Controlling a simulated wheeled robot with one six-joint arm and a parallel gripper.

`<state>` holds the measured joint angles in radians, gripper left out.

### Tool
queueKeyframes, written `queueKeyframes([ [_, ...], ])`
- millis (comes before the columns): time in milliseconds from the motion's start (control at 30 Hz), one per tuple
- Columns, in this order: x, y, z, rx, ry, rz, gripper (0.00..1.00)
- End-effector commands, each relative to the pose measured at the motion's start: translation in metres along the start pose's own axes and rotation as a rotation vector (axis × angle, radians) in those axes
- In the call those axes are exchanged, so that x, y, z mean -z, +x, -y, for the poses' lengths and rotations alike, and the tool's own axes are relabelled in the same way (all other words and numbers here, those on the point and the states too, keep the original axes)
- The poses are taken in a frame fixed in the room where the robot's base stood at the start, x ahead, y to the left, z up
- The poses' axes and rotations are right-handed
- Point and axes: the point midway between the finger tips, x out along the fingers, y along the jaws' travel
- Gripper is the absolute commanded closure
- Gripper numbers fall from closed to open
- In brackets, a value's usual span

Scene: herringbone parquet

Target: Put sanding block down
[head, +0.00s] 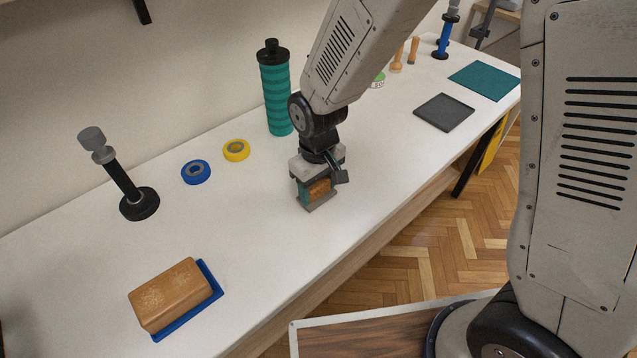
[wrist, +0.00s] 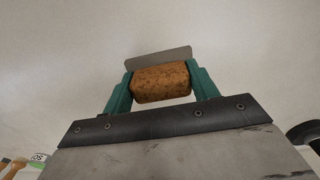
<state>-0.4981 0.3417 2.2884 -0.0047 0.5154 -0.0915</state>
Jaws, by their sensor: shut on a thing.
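The sanding block (head: 319,188) is a brown, speckled block with a grey plate at its bottom. My gripper (head: 313,190) is shut on it over the white bench, near the bench's front edge. In the wrist view the block (wrist: 162,82) sits between the two teal fingers of my gripper (wrist: 161,88), one on each side, with the grey plate showing beyond it. I cannot tell whether the plate touches the bench top or hangs just above it.
The white bench (head: 260,215) is clear around my gripper. A tan block (head: 170,294) on a blue base lies front left. A dark grey mat (head: 443,112) and teal mat (head: 485,80) lie right.

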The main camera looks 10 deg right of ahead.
Motion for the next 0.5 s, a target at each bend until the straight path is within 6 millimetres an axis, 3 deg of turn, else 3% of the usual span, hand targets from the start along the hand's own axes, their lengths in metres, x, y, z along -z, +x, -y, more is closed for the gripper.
queueKeyframes([
  [400,0.0006,0.0098,0.0003,0.000,0.000,-0.001,0.63],
  [433,0.0006,0.0102,0.0003,0.000,0.000,-0.001,0.39],
  [500,0.0007,0.0098,0.0003,0.000,0.000,-0.001,0.20],
])
